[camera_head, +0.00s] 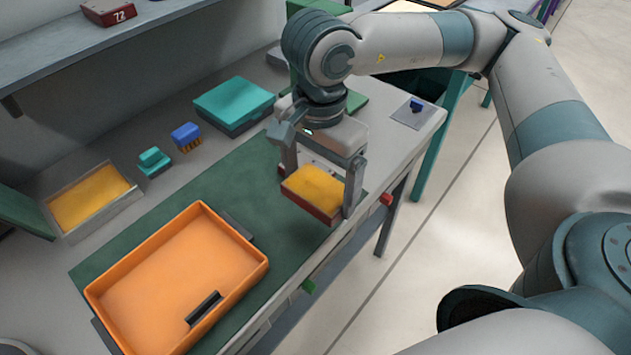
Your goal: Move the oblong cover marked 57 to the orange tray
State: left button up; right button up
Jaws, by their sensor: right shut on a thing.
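My right gripper (319,186) is shut on a dark red oblong cover (322,212) with a yellow upper face. One finger is on each end, and the cover is held slightly tilted above the right part of the green mat, near the bench's front edge. No number 57 is readable on it from here. The orange tray (175,268) lies on the mat to the lower left of the gripper. My left gripper is out of view.
Behind the mat stand a grey tray with yellow lining (92,198), a teal block (154,161), a blue brush-like block (186,137) and a teal box (234,104). A red box marked 72 (109,11) sits on the shelf. Mat shows bare between gripper and orange tray.

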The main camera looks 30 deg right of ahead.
aim_at(318, 187)
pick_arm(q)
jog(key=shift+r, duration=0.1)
pick_arm(e)
jog(key=shift+r, duration=0.3)
pick_arm(q)
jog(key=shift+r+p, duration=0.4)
jog(key=shift+p, duration=0.1)
pick_arm(e)
jog(key=shift+r, duration=1.65)
